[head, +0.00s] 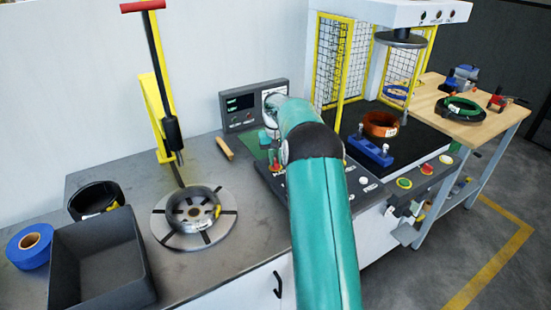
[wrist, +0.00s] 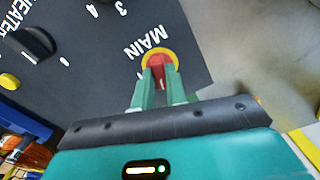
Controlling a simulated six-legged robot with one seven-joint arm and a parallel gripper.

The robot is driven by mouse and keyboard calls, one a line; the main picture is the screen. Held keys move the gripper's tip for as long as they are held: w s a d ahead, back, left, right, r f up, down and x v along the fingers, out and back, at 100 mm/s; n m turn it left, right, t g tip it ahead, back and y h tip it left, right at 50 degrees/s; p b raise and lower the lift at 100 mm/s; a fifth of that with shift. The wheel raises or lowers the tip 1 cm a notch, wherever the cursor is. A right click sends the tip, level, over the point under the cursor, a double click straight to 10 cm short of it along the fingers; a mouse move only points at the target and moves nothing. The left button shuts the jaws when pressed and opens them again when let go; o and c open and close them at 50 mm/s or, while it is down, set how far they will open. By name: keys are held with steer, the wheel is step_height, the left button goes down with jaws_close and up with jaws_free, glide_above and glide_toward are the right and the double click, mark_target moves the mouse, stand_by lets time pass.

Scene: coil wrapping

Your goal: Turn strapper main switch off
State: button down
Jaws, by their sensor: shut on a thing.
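The strapper main switch (wrist: 161,61) is a red knob on a round yellow plate, next to the word MAIN on a dark panel, in the wrist view. My gripper (wrist: 158,76) has its two green fingers closed on the red knob from either side. The fingers hide part of the knob, and I cannot tell its exact setting. In the head view the switch (head: 275,168) is small at the left end of the dark control panel (head: 367,180), with my gripper (head: 273,154) over it. My arm covers part of that panel.
A black heater dial (wrist: 32,42) sits on the same panel. A display box (head: 240,103) stands behind. To the right are a caged press (head: 402,38) and a copper coil (head: 380,124). A turntable (head: 170,222) and dark bin (head: 125,270) lie left.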

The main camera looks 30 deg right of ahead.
mark_target(275, 161)
steer(key=n, duration=0.3)
steer(key=shift+n, duration=0.3)
stand_by(0.3)
steer(key=c, duration=1.4)
jaws_free()
steer(key=shift+c, duration=0.2)
step_height(275, 161, up, 14)
